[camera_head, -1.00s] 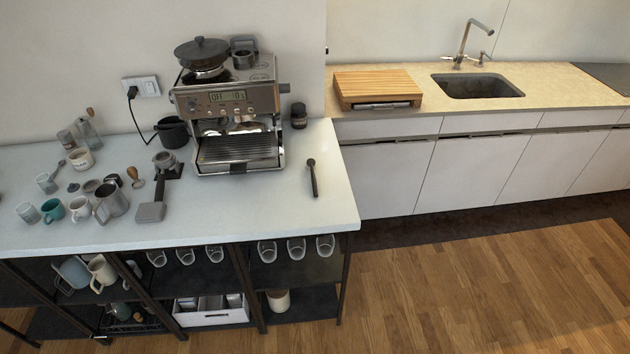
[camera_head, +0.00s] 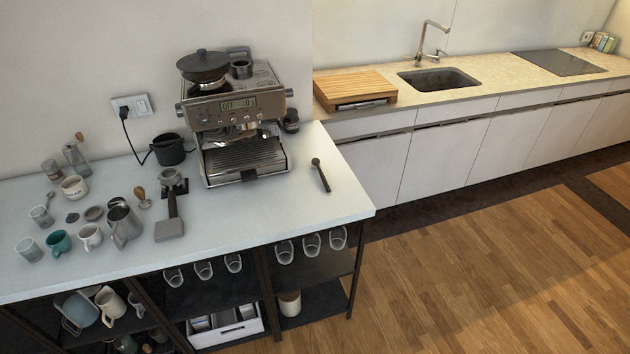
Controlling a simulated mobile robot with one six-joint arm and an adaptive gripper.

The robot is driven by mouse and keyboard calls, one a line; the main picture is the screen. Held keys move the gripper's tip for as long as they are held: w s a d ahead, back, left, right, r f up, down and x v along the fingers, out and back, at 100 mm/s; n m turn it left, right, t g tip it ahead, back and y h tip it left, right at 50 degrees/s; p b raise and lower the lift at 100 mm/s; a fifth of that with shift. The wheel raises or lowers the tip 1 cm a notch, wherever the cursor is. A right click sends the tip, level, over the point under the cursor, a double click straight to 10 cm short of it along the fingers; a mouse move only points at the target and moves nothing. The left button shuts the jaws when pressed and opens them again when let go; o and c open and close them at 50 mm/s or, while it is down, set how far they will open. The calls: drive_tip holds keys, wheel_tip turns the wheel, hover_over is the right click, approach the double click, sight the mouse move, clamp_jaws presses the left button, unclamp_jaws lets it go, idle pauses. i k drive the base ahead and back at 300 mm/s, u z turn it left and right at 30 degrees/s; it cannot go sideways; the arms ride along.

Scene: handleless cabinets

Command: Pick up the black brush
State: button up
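A small black brush (camera_head: 321,176) with a rounded dark end lies on the white countertop (camera_head: 270,215), to the right of the espresso machine (camera_head: 238,125). It is near the right end of the counter, and nothing covers it. My gripper is not in view.
Several cups, a metal pitcher (camera_head: 122,224) and a portafilter (camera_head: 170,210) stand on the left half of the counter. Shelves with glasses and a white crate (camera_head: 226,329) are below. A sink counter (camera_head: 480,95) with a cutting board (camera_head: 354,88) runs along the back right. The wooden floor (camera_head: 470,270) at right is clear.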

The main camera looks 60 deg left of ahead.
sight(315, 163)
drive_tip(key=z, duration=0.05)
drive_tip(key=k, duration=2.05)
drive_tip(key=u, duration=1.5)
drive_tip(key=i, duration=0.95)
